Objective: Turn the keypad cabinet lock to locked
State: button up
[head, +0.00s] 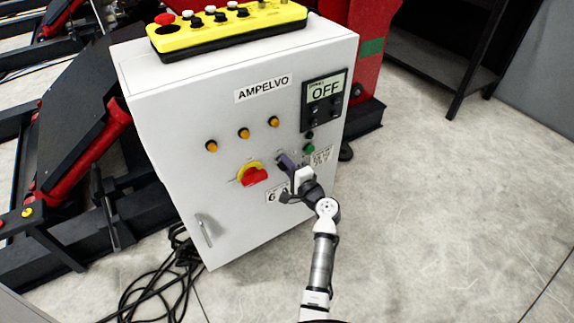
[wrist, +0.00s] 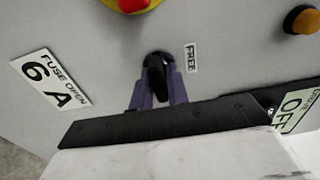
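The grey-white cabinet (head: 150,88) stands upright in the head view. A small black lock knob (wrist: 157,72) is on its door in the wrist view, with a FREE label (wrist: 191,58) to its right. My gripper (head: 284,162) is at the door, right of the red-and-yellow rotary switch (head: 254,176). In the wrist view the purple fingers of my gripper (wrist: 158,94) flank the knob closely on both sides and seem shut on it. My gripper hides the knob in the head view. No LOCKED label can be read.
Several amber lamps (head: 244,133) sit above the switch, and a green button (head: 309,148) is close to my gripper. A door handle (head: 204,230) is lower left. Black cables (head: 160,285) lie on the floor. Open floor (head: 440,210) is to the right.

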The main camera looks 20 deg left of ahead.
jog(key=o, duration=0.3)
jog(key=shift+d, duration=0.1)
jog(key=b+v, duration=0.1)
jog(key=v, duration=1.2)
jog(key=shift+s+d, duration=0.25)
jog(key=shift+s, duration=0.05)
jog(key=shift+a, duration=0.1)
